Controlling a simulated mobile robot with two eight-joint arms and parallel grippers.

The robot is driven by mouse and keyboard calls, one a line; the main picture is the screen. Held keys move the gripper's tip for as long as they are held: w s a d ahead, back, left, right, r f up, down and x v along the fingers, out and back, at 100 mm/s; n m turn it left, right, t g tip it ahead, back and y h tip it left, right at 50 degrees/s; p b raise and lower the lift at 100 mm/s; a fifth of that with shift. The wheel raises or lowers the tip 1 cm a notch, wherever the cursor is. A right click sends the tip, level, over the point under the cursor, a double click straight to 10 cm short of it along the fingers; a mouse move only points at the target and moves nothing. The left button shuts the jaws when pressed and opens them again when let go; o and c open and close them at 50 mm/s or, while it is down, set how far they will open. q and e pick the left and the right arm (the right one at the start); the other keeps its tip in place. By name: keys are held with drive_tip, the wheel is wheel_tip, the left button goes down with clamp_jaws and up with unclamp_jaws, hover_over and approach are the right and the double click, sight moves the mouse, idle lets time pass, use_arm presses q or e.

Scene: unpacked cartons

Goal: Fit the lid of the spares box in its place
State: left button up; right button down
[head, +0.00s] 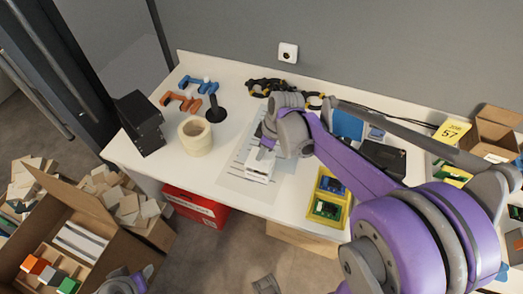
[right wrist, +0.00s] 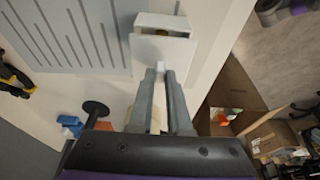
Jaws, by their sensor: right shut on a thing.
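The white spares box (head: 256,178) stands on the printed sheet on the table. It also shows at the top of the right wrist view (right wrist: 163,20). Its white lid (right wrist: 172,52) is a flat plate with a small knob. My right gripper (right wrist: 161,72) is shut on the lid's knob. The lid lies over the near part of the box, and a dark gap shows between it and the box's far wall. Whether the lid touches the rim I cannot tell. Part of my left arm or gripper (head: 127,282) shows at the bottom, far from the box; its jaws are unclear.
A tape roll (head: 195,136), black stand (head: 217,110) and black device (head: 140,123) stand left of the box. Orange (head: 181,102) and blue clamps lie behind. A yellow tray (head: 329,196) with boards is to the right. An open carton (head: 70,225) stands on the floor.

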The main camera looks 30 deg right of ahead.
drive_tip(key=shift+f, duration=0.15)
drive_tip(key=shift+f+b, duration=0.85)
drive_tip(key=shift+f, duration=0.25)
drive_tip(key=c, duration=0.8)
unclamp_jaws()
drive_tip(key=shift+r, duration=0.1)
drive_tip(key=p+v, duration=0.1)
drive_tip(key=v, duration=0.9)
drive_tip(key=shift+s+d+r, duration=0.1)
drive_tip(key=shift+s+r, duration=0.05)
drive_tip(key=shift+r, duration=0.2)
